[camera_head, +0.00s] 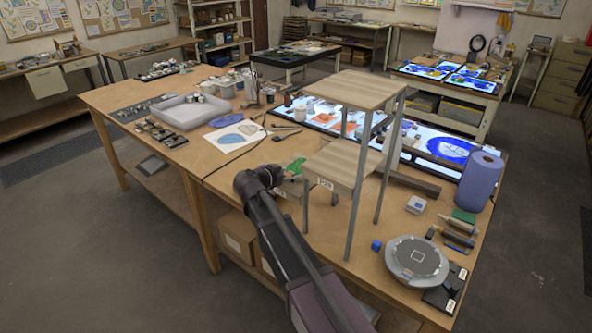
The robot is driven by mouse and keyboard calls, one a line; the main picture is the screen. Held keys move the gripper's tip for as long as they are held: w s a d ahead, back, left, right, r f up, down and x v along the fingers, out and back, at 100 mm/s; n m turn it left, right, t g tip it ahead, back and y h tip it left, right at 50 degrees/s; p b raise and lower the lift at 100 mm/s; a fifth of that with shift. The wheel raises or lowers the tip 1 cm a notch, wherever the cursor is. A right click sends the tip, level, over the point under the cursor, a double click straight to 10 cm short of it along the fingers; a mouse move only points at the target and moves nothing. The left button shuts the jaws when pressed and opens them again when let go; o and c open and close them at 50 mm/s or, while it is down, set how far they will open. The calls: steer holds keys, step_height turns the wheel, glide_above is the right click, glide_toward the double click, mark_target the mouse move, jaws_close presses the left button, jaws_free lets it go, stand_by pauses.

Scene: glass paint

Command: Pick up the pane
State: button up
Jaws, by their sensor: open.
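My arm reaches from the bottom up to the front edge of the wooden workbench. My gripper (291,177) is small in view beside the lower shelf of a wooden stand and is open. A small green piece (295,166) shows right by its tips; I cannot tell whether it is a pane or whether they touch. Flat coloured pieces that may be panes lie elsewhere: an orange one (323,118) and a blue one (449,149) on the lit panel (408,137), and blue shapes on a white sheet (231,139).
The two-shelf stand (352,90) with metal legs rises close to the right of my gripper. A blue roll (479,181), a round turntable (416,258) and small tools stand at the right. A white tray (190,116) lies left. Bare bench lies left of my gripper.

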steer(key=shift+c, duration=0.2)
jaws_close()
steer(key=shift+r, duration=0.15)
step_height(320, 180, up, 10)
steer(key=p, duration=1)
stand_by(0.7)
